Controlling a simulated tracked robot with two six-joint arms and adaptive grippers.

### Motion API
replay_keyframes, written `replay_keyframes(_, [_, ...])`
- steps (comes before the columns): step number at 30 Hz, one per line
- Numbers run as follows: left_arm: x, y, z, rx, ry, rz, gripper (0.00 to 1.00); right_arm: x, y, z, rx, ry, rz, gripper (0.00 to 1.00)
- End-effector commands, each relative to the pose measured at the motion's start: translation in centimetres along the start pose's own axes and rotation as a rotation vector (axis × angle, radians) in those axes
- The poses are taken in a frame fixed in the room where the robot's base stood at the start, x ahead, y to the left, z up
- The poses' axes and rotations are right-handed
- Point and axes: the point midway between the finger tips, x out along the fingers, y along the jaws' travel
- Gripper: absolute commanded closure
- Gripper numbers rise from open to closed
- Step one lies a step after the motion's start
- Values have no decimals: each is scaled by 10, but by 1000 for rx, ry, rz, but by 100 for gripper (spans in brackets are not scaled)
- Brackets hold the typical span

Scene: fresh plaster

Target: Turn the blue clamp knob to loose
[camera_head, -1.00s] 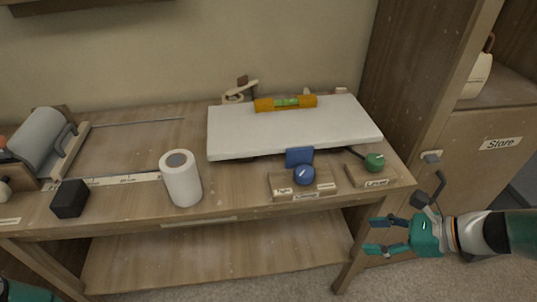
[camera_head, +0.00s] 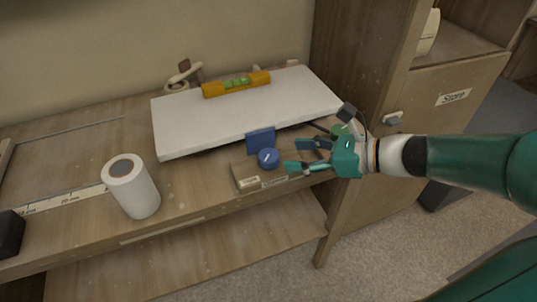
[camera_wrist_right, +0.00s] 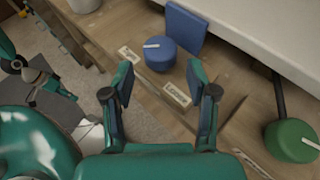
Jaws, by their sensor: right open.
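The blue clamp knob (camera_head: 268,158), round with a white line on top, sits on a wooden block (camera_head: 243,172) at the bench's front edge, before an upright blue plate (camera_head: 260,141). My right gripper (camera_head: 294,156) is open and empty, just right of the knob, its fingertips pointing at it. In the right wrist view the knob (camera_wrist_right: 160,54) shows beyond the gap between the fingers, apart from them. The block's labels are partly readable there. What looks like my left gripper (camera_wrist_right: 45,88) shows small at the left of that view, its jaws unclear.
A green knob (camera_wrist_right: 292,140) stands right of the blue one, partly hidden by my right gripper in the head view. A white slab (camera_head: 240,108) carries a yellow level (camera_head: 236,84). A white roll (camera_head: 131,187) stands left. A cabinet (camera_head: 385,155) is at right.

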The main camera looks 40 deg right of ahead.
Motion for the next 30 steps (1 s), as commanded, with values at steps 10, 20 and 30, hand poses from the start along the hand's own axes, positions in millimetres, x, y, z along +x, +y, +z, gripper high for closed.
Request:
replay_keyframes(10, [10, -4, 0, 0, 0, 0, 60, 64, 1, -1, -1, 0, 5, 42])
replay_keyframes(20, [11, -4, 0, 0, 0, 0, 60, 78, 0, 0, -2, 2, 1, 42])
replay_keyframes(30, [11, -4, 0, 0, 0, 0, 60, 78, 0, 0, -2, 1, 2, 72])
